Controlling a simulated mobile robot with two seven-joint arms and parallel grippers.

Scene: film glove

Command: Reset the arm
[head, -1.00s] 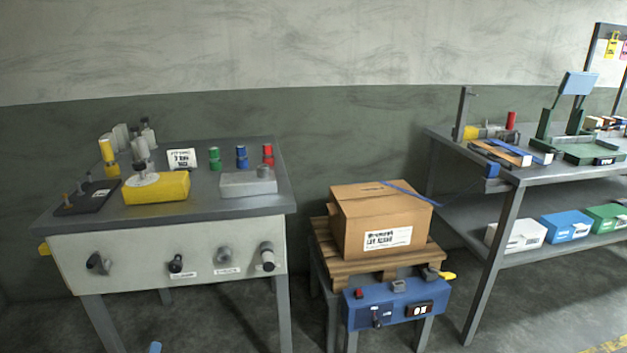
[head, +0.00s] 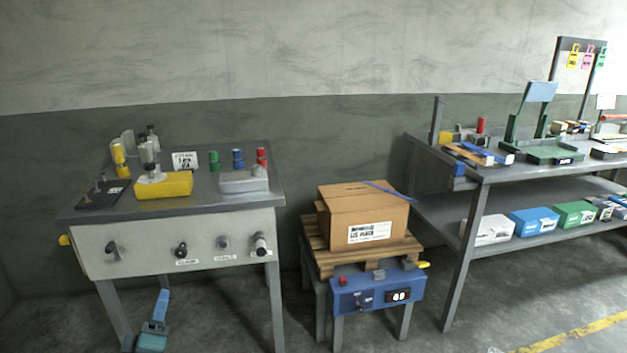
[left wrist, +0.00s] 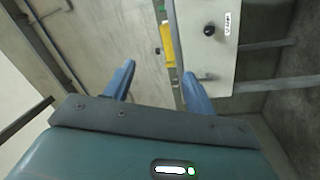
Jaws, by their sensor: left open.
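My left gripper (head: 162,296) shows low in the head view, in front of and below the left workbench (head: 185,243), near its legs. Its blue fingers point up. In the left wrist view the two blue fingers (left wrist: 158,72) stand apart with nothing between them. Beyond them in that view are the bench's pale front panel (left wrist: 207,45) and a yellow part (left wrist: 168,45). My right gripper is not in view.
The bench carries a yellow block (head: 164,186), a grey block (head: 243,182) and coloured cylinders. A cardboard box (head: 340,215) sits on a pallet stand with a blue control box (head: 375,292). A shelved table (head: 500,177) stands right. Floor shows between them.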

